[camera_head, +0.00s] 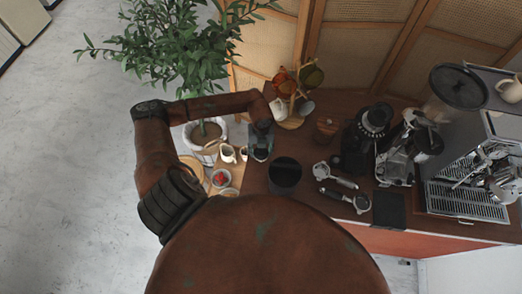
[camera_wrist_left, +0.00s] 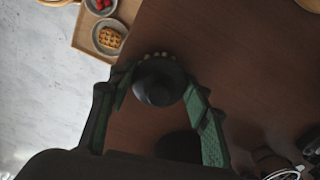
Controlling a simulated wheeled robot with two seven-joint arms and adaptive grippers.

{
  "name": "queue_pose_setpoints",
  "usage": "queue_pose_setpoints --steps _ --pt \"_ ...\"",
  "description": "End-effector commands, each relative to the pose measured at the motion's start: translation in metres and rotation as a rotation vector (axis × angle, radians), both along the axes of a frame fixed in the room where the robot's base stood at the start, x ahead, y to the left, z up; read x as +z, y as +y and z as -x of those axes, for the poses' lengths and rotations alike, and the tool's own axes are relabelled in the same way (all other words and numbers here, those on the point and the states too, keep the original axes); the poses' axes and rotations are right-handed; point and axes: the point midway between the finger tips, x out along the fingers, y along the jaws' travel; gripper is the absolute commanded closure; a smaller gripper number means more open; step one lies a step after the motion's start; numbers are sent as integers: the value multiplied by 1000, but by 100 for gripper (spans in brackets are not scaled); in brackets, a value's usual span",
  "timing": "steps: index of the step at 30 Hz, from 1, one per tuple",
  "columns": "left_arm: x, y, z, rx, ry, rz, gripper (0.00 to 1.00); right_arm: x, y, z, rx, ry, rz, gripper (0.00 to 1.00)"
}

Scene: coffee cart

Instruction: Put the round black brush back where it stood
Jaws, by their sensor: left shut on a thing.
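The round black brush (camera_wrist_left: 160,82) is between the two green-padded fingers of my left gripper (camera_wrist_left: 158,92) in the left wrist view. Its round black top faces the camera, and small tan tufts show along its far edge. The gripper is shut on it, over the brown counter. In the head view my left gripper (camera_head: 260,153) is over the counter's left part, left of a black round container (camera_head: 285,173); the brush cannot be made out clearly there. A dark round patch below the brush in the wrist view is unclear. My right gripper is out of view.
A wooden tray with small bowls (camera_head: 221,179) and cups (camera_head: 228,153) lies to the left. Portafilters (camera_head: 335,176), a grinder (camera_head: 372,125) and an espresso machine (camera_head: 470,180) stand to the right. A mug tree (camera_head: 292,122) is behind. Bare counter (camera_wrist_left: 235,45) shows beyond the brush.

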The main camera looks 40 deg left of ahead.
Motion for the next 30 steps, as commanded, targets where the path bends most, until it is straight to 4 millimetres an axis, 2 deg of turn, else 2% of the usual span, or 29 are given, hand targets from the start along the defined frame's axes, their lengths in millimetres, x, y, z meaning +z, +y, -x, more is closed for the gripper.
queue_pose_setpoints --steps 1,3,5,9,10,17,26,30 --pt "0 0 0 0 -1 0 78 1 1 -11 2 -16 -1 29" --pt "0 0 0 -1 -1 0 78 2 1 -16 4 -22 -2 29" --pt "0 0 0 -1 -1 0 78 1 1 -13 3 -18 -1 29" --pt "-3 0 0 0 -1 0 78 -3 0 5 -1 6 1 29" --pt "-2 0 0 0 -1 0 53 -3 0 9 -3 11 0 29" --pt "-2 0 0 0 -1 0 38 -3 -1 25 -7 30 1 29" --pt "0 0 0 0 -1 0 38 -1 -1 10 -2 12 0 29" --pt "12 1 -1 -1 -4 -1 38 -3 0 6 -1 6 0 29"
